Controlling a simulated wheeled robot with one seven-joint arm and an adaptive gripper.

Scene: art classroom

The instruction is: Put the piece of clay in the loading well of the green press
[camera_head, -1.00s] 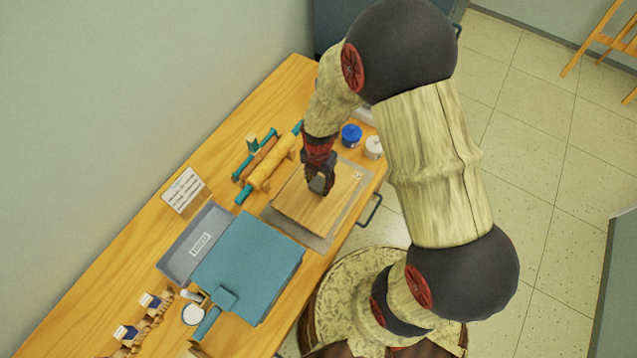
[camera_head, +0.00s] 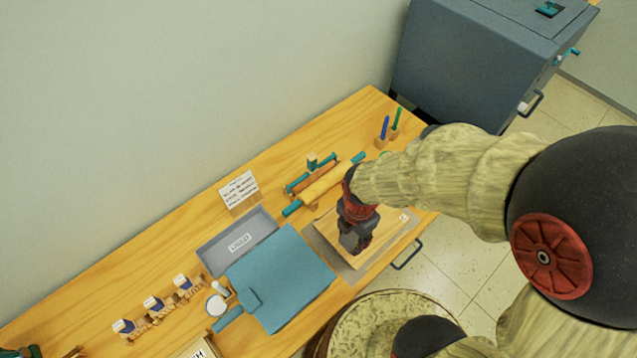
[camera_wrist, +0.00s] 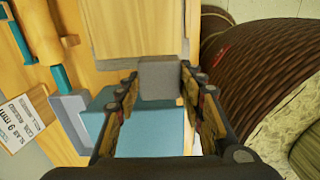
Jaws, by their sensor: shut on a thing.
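A small grey block (camera_wrist: 160,80), which looks like the piece of clay, sits between the two fingers of my gripper (camera_wrist: 160,88) in the wrist view. My gripper is shut on it. In the head view my gripper (camera_head: 357,245) points down over the wooden board (camera_head: 384,237) and hides the block; I cannot tell whether the block touches the board. A slim green upright piece (camera_head: 398,118) stands in a wooden block at the table's far end, beside a similar blue one (camera_head: 385,127). I cannot tell whether the green one is the press, and no loading well shows.
A rolling pin (camera_head: 325,183) with teal handles lies beyond the board. A teal mat (camera_head: 285,285) and a grey tray (camera_head: 225,240) lie left of it. A dark cabinet (camera_head: 470,60) stands past the table's far end.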

